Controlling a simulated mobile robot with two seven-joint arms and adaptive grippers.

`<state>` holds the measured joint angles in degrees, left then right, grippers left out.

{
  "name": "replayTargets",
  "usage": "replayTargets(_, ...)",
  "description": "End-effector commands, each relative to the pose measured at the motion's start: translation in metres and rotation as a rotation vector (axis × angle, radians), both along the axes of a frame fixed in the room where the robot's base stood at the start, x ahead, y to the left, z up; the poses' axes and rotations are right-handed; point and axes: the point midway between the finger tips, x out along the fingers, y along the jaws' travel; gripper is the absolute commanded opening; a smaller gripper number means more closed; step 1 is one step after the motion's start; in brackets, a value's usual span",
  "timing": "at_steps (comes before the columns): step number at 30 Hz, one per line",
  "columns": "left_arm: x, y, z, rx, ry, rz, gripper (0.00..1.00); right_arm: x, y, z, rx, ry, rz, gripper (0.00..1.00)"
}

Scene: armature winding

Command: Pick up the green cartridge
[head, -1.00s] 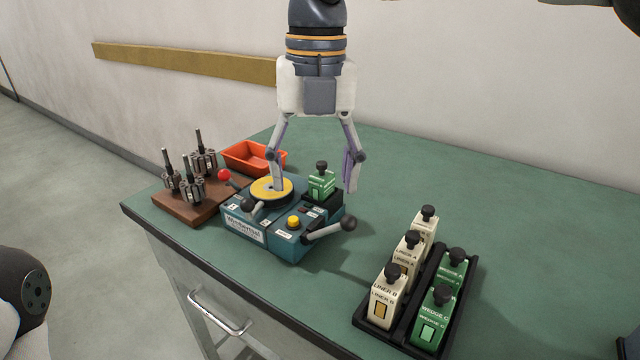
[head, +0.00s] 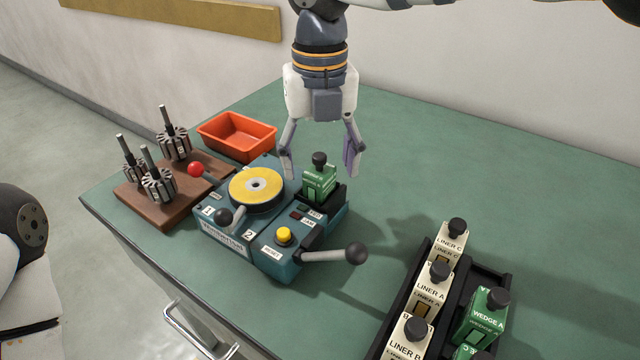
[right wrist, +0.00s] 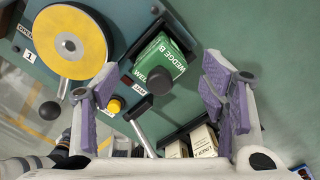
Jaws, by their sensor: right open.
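A green cartridge with a black knob (head: 319,183) stands upright in a dark holder at the back right of the teal winding machine (head: 285,262). In the right wrist view it reads WEDGE B (right wrist: 160,62). My right gripper (head: 319,168) is open and empty. In the head view its fingers are on either side of the cartridge's knob. In the right wrist view the cartridge lies between the two spread fingers, with a gap on each side. Another green cartridge, WEDGE A (head: 483,322), stands in the black rack at the front right. My left gripper is not in view.
The black rack (head: 508,277) also holds several cream LINER cartridges (head: 431,290). The machine has a yellow disc (head: 256,186), levers and a yellow button (head: 284,236). An orange tray (head: 237,136) and a wooden block (head: 150,209) with armatures stand left. The table's back right is clear.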

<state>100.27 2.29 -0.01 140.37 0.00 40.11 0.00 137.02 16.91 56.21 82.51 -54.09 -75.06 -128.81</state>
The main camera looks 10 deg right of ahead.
Motion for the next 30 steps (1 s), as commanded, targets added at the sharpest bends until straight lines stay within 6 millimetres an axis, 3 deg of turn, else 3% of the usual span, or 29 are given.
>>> replayTargets(3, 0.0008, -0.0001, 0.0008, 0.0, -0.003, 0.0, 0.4, 0.0, 0.0003, -0.0114, 0.0, -0.001, 0.001, 0.66)
replayTargets(9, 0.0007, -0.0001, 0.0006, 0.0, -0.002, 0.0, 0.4, 0.0003, 0.0004, -0.0129, 0.001, -0.002, 0.0, 0.66)
replayTargets(18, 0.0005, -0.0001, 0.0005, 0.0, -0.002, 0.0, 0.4, 0.0, 0.0003, -0.013, 0.0, -0.001, 0.0, 0.0)
replayTargets(30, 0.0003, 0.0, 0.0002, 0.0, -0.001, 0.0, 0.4, 0.0001, 0.0001, -0.0059, -0.001, 0.0, -0.001, 0.0)
